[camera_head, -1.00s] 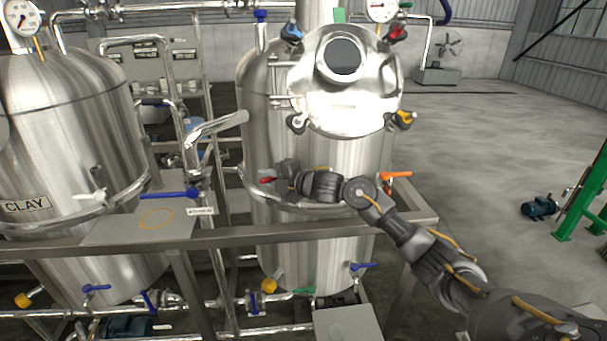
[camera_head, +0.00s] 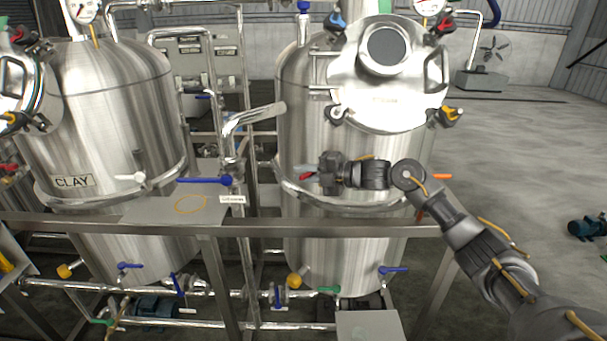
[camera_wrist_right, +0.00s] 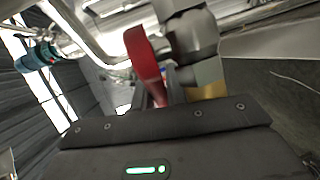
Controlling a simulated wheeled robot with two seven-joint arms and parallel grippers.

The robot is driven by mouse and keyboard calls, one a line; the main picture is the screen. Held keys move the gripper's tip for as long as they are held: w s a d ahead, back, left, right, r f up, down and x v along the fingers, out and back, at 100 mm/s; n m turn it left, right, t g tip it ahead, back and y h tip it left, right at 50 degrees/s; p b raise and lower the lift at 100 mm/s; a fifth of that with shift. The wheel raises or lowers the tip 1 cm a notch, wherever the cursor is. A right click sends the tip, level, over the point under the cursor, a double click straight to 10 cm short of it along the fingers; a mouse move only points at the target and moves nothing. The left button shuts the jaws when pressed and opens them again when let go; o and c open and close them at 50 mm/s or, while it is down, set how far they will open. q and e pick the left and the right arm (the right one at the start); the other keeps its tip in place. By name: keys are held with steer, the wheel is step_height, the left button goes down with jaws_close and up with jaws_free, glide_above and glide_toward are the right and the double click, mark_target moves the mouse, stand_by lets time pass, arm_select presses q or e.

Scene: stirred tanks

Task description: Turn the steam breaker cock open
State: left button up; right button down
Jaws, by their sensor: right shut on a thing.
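A red handle (camera_head: 306,176) sticks out low on the front of the right tank (camera_head: 335,225), just left of my right gripper (camera_head: 322,174). In the right wrist view the red handle (camera_wrist_right: 144,62) stands at my jaws beside a grey metal fitting (camera_wrist_right: 192,45). The gripper is shut on the red handle and partly hides it. A blue lever (camera_head: 206,181) lies level between the two tanks, with a small white label (camera_head: 232,199) beside it; I cannot read its text for certain. My left gripper is out of view.
The left tank (camera_head: 95,120) bears a CLAY plate (camera_head: 73,181). A grey frame rail (camera_head: 240,230) runs across in front of both tanks. An orange handle (camera_head: 441,176) is right of my right arm. Pipes with blue levers run below. Open floor (camera_head: 520,150) lies at the right.

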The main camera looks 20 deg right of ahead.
steer(key=c, duration=1.4)
jaws_free()
steer(key=b+v, duration=0.4)
steer(key=v, duration=0.6)
steer(key=shift+s+d, duration=0.15)
steer(key=shift+d, duration=0.1)
steer(key=shift+r, duration=0.15)
